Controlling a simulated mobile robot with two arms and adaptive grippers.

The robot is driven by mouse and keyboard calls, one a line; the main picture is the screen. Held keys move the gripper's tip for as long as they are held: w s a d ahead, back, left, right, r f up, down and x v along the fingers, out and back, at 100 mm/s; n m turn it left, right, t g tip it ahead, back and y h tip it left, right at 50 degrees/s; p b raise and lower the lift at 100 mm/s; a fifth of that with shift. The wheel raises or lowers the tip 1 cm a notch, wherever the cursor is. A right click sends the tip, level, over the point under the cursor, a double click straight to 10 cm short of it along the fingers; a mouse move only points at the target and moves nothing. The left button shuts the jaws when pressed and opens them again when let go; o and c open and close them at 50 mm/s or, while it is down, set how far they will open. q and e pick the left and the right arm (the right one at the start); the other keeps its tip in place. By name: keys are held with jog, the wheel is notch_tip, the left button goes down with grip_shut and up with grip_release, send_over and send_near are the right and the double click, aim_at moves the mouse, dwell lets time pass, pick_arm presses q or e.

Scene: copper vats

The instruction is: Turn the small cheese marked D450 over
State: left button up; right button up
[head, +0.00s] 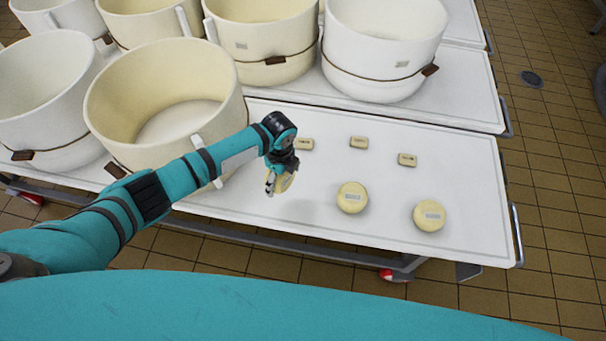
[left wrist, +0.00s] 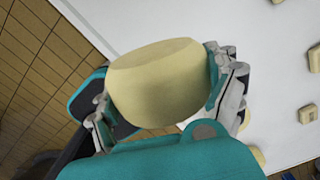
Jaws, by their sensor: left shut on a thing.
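My left gripper (head: 273,180) is shut on a small pale yellow round cheese (head: 286,182) and holds it at the left part of the white table. In the left wrist view the held cheese (left wrist: 158,85) sits between the two fingers, with its plain side facing the camera. No label shows on it, so I cannot read whether it is the D450. Two similar round cheeses, one in the middle (head: 352,197) and one at the right (head: 429,215), lie flat with pale labels up, too small to read. My right gripper is not in view.
The white table (head: 470,185) has three small labelled blocks (head: 359,142) (head: 407,159) (head: 304,144) behind the cheeses. A large cream vat (head: 165,85) stands left of my gripper, beside my arm. More vats (head: 385,45) stand behind. The table's right end is bare.

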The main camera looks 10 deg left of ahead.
pick_arm(q)
jog(key=shift+a+r, duration=0.2)
jog(key=shift+a, duration=0.2)
jog(key=shift+w+a+f+m, duration=0.1)
jog(key=shift+m, duration=0.2)
notch_tip(320, 180, down, 8)
jog(key=b, duration=0.7)
jog(key=shift+r+b, duration=0.25)
jog(key=shift+b, duration=0.15)
jog(key=shift+c, duration=0.2)
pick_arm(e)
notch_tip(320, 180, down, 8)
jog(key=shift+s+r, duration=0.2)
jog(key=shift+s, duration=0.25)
pick_arm(q)
jog(key=shift+f+b, duration=0.35)
jog(key=shift+f, duration=0.25)
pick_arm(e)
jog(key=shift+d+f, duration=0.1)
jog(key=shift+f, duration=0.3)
pick_arm(q)
jog(key=o, duration=1.3)
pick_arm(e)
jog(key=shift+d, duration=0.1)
pick_arm(q)
jog(key=r, duration=1.2)
jog(key=shift+s+d, duration=0.2)
jog(key=shift+d, duration=0.1)
